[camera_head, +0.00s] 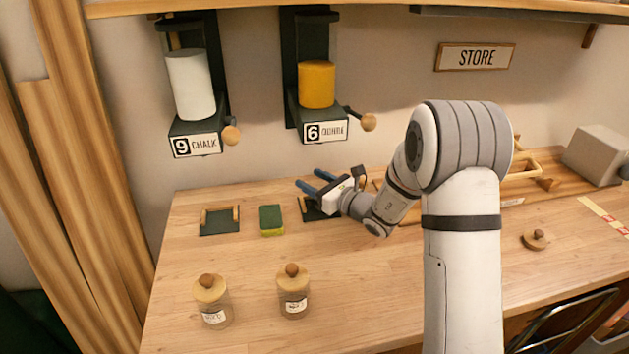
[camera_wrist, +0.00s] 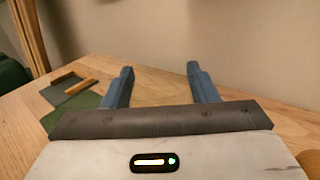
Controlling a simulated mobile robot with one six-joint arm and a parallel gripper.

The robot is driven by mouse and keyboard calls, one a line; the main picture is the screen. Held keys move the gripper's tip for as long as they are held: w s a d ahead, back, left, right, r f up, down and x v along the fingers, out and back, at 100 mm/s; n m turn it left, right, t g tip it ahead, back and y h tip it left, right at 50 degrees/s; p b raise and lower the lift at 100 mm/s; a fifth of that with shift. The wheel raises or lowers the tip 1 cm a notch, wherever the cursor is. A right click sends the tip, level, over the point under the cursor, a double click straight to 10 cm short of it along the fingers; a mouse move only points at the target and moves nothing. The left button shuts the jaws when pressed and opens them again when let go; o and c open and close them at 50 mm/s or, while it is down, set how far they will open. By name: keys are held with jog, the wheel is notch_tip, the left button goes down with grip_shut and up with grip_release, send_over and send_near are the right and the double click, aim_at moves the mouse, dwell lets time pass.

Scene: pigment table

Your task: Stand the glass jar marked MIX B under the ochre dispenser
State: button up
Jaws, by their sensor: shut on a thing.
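My gripper (camera_head: 314,182) reaches left, low over the dark pad (camera_head: 320,212) below the ochre dispenser (camera_head: 317,86), which has a yellow cylinder and a sign with a 6. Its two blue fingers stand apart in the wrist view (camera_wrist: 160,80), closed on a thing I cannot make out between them. Two clear glass jars with wooden knobbed lids stand upright at the front of the table, one at left (camera_head: 213,303) and one right of it (camera_head: 293,292). Their labels are too small to read, so I cannot tell which jar is MIX B.
The chalk dispenser (camera_head: 190,90) hangs at left above another dark pad (camera_head: 220,220) with wooden rails. A green sponge (camera_head: 271,220) lies between the pads. A loose wooden knobbed lid (camera_head: 535,240) lies at right. A grey box (camera_head: 597,155) stands back right. The front middle is clear.

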jog(key=shift+w+a+f, duration=0.1)
jog(key=shift+w+f, duration=0.1)
jog(key=shift+s, duration=0.1)
jog(key=shift+f, duration=0.2)
jog(key=o, duration=1.2)
jog(key=shift+r, duration=0.1)
